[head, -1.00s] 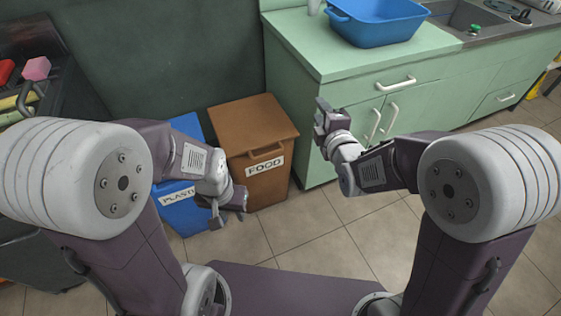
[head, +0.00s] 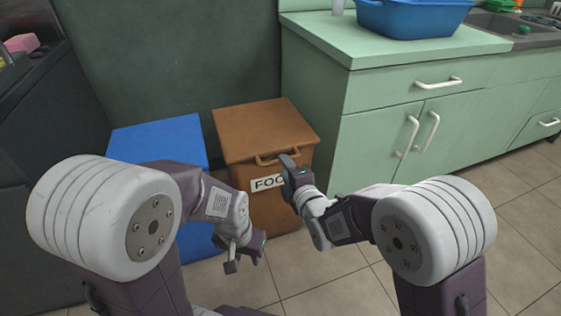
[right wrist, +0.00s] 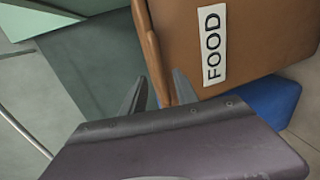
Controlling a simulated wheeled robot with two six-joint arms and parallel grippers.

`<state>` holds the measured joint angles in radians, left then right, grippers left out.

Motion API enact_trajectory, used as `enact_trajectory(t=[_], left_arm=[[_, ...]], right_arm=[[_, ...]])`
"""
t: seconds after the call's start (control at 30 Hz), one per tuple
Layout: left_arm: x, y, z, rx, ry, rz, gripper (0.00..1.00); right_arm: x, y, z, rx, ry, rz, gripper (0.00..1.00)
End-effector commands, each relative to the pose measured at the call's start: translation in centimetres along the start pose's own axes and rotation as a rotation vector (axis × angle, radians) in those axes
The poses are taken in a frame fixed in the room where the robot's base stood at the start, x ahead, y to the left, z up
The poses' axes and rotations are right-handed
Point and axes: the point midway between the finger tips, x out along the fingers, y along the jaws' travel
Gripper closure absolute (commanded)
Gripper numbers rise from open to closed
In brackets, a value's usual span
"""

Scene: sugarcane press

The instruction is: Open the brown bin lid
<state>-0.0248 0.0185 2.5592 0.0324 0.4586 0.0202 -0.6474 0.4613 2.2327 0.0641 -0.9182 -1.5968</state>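The brown bin (head: 277,210) stands against the wall with its FOOD label facing me. Its brown lid (head: 262,128) is closed and flat, with a handle (head: 270,160) along the front edge. My right gripper (head: 288,170) is at the right end of the handle in the head view and hides part of the label. In the right wrist view the right gripper (right wrist: 158,88) is open, and the handle (right wrist: 152,62) reaches down between its fingers; contact cannot be told. My left gripper (head: 245,258) is open and empty, low in front of the bins.
A blue bin (head: 160,137) stands directly left of the brown bin. Green cabinets (head: 385,125) stand close on the right, with a blue basin (head: 415,18) on top. A dark unit is at the left. The tiled floor in front is open.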

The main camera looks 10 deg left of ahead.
Motion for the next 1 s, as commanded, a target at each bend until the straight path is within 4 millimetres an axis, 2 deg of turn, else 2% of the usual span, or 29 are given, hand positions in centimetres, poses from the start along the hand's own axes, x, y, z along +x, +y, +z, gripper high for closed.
enact_trajectory(t=[0.07,0.2,0.33,0.57,0.67,0.7,0.73,1.0], left_arm=[[1.5,0.0,0.2,0.000,-0.001,0.000,0.64],[2.6,-0.1,0.3,0.000,-0.002,0.000,0.64],[2.8,-0.1,0.3,0.000,-0.002,0.000,0.64],[2.7,-0.1,0.3,0.000,-0.001,0.000,0.64],[2.7,-0.1,0.3,0.000,-0.001,0.000,0.64],[2.7,-0.1,0.3,0.000,-0.001,0.000,0.64],[2.7,-0.1,0.3,0.000,-0.001,0.000,0.64],[2.7,-0.1,0.3,0.000,-0.001,0.000,0.64]], right_arm=[[1.8,-0.8,0.0,0.000,0.000,0.003,0.64],[4.0,-0.6,0.0,0.000,-0.001,0.000,0.64],[4.9,-0.3,0.0,0.000,-0.001,0.000,0.64],[4.9,-0.2,0.1,0.000,-0.001,-0.002,0.64],[4.9,-0.2,0.1,0.000,-0.001,-0.002,0.86],[4.9,-0.2,0.1,0.000,-0.001,-0.002,0.97],[4.9,-0.2,0.1,0.000,-0.001,-0.002,1.00],[4.9,-0.2,0.1,0.000,-0.001,-0.002,1.00]])
